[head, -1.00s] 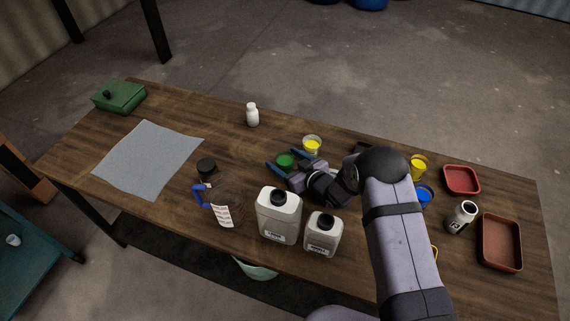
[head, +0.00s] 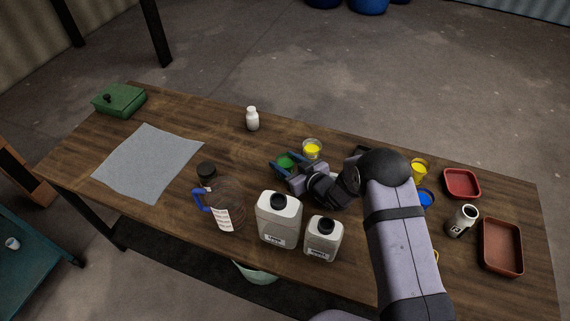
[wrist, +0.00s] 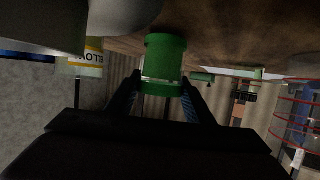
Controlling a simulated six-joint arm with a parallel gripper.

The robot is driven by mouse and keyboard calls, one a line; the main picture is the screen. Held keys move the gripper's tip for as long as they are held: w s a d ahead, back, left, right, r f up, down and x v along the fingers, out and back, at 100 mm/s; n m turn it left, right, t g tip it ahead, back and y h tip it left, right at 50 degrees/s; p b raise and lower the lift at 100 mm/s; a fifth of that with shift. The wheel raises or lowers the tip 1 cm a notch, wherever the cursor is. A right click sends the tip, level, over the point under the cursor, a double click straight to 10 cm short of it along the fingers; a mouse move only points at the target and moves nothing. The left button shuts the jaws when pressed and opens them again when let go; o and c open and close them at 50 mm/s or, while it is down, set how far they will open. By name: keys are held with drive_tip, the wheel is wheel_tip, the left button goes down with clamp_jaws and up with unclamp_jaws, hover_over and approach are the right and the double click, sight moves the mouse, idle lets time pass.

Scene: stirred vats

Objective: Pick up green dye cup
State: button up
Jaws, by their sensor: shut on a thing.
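The green dye cup (head: 285,161) is a small round cup with green dye in it, near the middle of the table. My gripper (head: 286,167) is around it, with a blue-edged finger on each side. In the wrist view the green cup (wrist: 164,64) stands between the two fingers, and my gripper (wrist: 164,100) is shut on it. Whether the cup's base touches the table is hard to tell. Part of the cup is hidden by my gripper in the head view.
A cup of yellow dye (head: 312,149) stands close behind my gripper. White jugs (head: 279,220) (head: 322,238) and a brown jug with a blue handle (head: 226,205) stand in front. A white bottle (head: 252,118) is further back. The table is clear left of the cup, up to the grey sheet (head: 148,160).

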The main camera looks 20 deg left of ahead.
sight(286, 160)
wheel_tip(286, 160, up, 9)
drive_tip(key=shift+r+b, duration=0.15)
drive_tip(key=shift+b, duration=0.75)
drive_tip(key=shift+d, duration=0.1)
